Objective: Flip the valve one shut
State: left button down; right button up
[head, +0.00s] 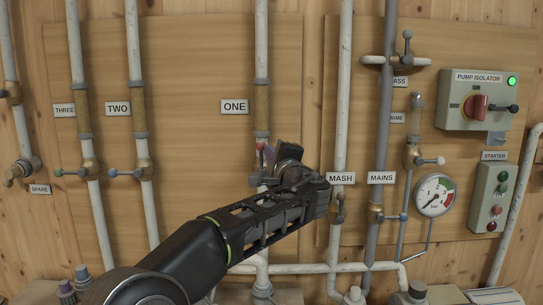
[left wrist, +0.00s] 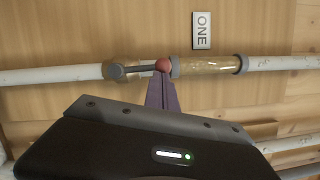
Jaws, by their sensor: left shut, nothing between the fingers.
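Valve one is on the white pipe (head: 262,60) under the ONE label (head: 235,107). Its body is mostly hidden behind my left gripper (head: 268,155) in the head view. In the left wrist view its grey lever (left wrist: 140,69) lies along the pipe, with its red ball end (left wrist: 162,65) beside the amber sight-glass section (left wrist: 207,66). My left gripper also shows there (left wrist: 162,82), shut and empty, with its fingertips right at the red ball. I cannot tell whether they touch it. My right gripper is not in view.
The valves of pipe TWO (head: 143,171) and pipe THREE (head: 91,168) have handles pointing left, across their pipes. The MASH pipe (head: 342,110) and MAINS pipe (head: 385,120) stand to the right of my gripper. The board between TWO and ONE is clear.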

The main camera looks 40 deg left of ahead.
pick_arm(q)
jog(key=shift+s, duration=0.1)
jog(key=a+n+b, duration=0.1)
jog(key=n, duration=0.1)
jog(key=s+a+n+h+b, duration=0.1)
jog(key=n+b, duration=0.1)
jog(key=shift+s+g, duration=0.2)
jog(key=shift+g, duration=0.2)
jog(key=s+a+f+n+h+b, duration=0.3)
jog(key=a+f+n+h+b, duration=0.1)
jog(key=n+b, duration=0.3)
jog(key=a+n, duration=0.1)
jog(key=n, duration=0.1)
jog(key=shift+s+n, duration=0.35)
jog(key=shift+n, duration=0.05)
jog(key=shift+f, duration=0.1)
dwell(0.4)
